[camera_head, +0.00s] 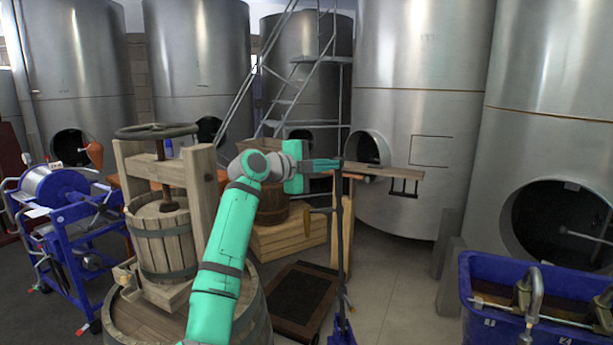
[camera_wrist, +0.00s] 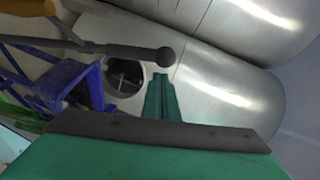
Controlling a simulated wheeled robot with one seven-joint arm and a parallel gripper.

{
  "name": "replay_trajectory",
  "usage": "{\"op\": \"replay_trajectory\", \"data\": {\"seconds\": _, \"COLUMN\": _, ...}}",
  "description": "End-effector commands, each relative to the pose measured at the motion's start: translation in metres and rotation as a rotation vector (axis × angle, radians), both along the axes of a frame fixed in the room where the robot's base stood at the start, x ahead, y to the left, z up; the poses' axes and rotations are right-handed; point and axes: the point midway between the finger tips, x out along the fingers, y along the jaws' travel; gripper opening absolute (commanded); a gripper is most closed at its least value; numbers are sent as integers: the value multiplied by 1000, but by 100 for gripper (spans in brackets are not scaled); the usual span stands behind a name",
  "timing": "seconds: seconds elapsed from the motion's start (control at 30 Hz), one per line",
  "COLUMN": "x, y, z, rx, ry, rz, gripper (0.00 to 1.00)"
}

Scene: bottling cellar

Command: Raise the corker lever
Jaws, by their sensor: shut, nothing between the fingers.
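A long dark bar, apparently the corker lever (camera_head: 340,235), stands nearly upright in the head view. It rises from a blue base (camera_head: 342,333) at the bottom edge. In the wrist view the lever (camera_wrist: 115,49) runs across from the left and ends in a round knob. Blue framework (camera_wrist: 72,88), apparently the corker's, lies below it there. My gripper (camera_head: 335,163) is shut and empty, with its fingers overlapping the bar's top in the head view. In the wrist view the fingertips (camera_wrist: 162,76) are just below the knob. I cannot tell whether they touch it.
A wooden basket press (camera_head: 165,235) stands on a barrel (camera_head: 255,318) at left. A blue crate (camera_head: 540,300) is at right. A blue wheeled cart (camera_head: 75,225) stands far left. Steel tanks (camera_head: 420,90) line the back. Some floor (camera_head: 400,290) right of the lever is clear.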

Motion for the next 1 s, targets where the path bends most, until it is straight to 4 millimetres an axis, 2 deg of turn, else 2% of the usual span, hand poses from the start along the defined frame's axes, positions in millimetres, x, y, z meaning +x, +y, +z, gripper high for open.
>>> {"op": "replay_trajectory", "data": {"seconds": 0.07, "x": -14, "y": -4, "z": 5, "rx": 5, "ry": -2, "rz": -18, "gripper": 0}}
{"op": "replay_trajectory", "data": {"seconds": 0.3, "x": -45, "y": 44, "z": 11, "rx": 4, "ry": -2, "rz": -10, "gripper": 0}}
{"op": "replay_trajectory", "data": {"seconds": 0.5, "x": -65, "y": 67, "z": 15, "rx": 4, "ry": -1, "rz": -13, "gripper": 0}}
{"op": "replay_trajectory", "data": {"seconds": 0.7, "x": -74, "y": 73, "z": 17, "rx": 3, "ry": 0, "rz": -21, "gripper": 0}}
{"op": "replay_trajectory", "data": {"seconds": 1.0, "x": -76, "y": 73, "z": 17, "rx": 3, "ry": 0, "rz": -22, "gripper": 0}}
